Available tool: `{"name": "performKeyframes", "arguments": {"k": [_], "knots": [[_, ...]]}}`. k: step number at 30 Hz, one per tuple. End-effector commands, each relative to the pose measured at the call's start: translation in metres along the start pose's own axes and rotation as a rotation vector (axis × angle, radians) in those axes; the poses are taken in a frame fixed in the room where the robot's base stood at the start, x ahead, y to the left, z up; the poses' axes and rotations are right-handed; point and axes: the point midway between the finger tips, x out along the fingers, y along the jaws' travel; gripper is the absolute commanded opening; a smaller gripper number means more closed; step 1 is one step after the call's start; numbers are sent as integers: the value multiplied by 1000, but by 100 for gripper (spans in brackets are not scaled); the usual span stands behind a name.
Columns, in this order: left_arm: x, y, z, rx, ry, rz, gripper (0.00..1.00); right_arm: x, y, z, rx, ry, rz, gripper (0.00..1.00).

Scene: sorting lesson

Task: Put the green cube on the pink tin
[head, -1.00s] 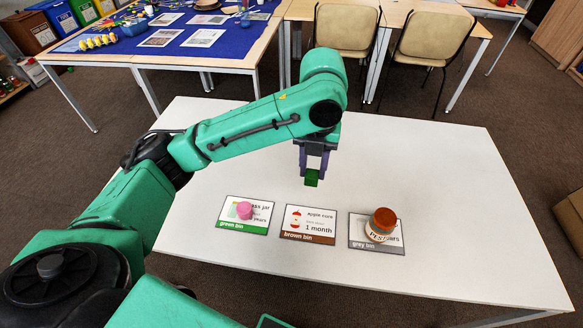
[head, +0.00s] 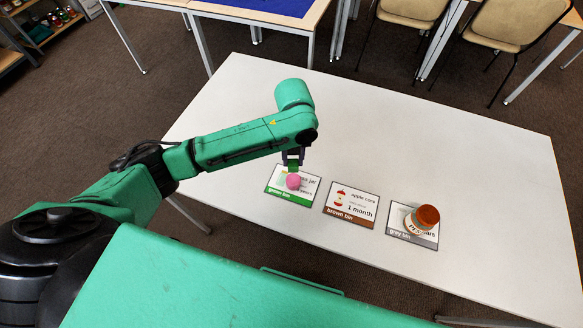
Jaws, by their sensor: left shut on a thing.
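The pink tin (head: 293,181) stands on the green bin card (head: 281,196) at the left of the row of cards. My left gripper (head: 292,164) points down and is shut on the green cube (head: 293,170). The cube shows just behind and above the tin in the head view. Whether it touches the tin's top or hangs slightly above or behind it, I cannot tell. The gripper's fingers are small and partly shaded. My right gripper is not in view.
The brown bin card (head: 351,216) lies to the right of the tin. An orange-brown tin (head: 428,215) stands on a round pale thing over the grey bin card (head: 398,232). The white table (head: 440,140) is clear behind the cards.

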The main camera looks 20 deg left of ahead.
Motion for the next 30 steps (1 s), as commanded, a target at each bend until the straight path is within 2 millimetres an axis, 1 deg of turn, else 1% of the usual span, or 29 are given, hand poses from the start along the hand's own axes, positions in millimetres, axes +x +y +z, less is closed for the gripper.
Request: {"name": "performKeyframes", "arguments": {"k": [1,5,9,10,12,20,21,23,30], "knots": [[9,0,-1,0,2,1,0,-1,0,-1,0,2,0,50],[30,0,-1,1,2,2,0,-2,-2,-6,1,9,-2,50],[57,0,-1,1,1,0,0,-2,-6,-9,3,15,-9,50],[60,0,0,1,0,1,0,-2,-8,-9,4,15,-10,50],[63,0,0,1,-1,-1,0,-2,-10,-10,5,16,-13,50],[66,0,0,1,-1,-1,0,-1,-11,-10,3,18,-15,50],[66,0,0,1,-1,-1,44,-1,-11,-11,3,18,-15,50],[65,0,0,1,-1,-1,66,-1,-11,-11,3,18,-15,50],[65,0,0,1,-1,-1,66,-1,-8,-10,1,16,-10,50]]}}
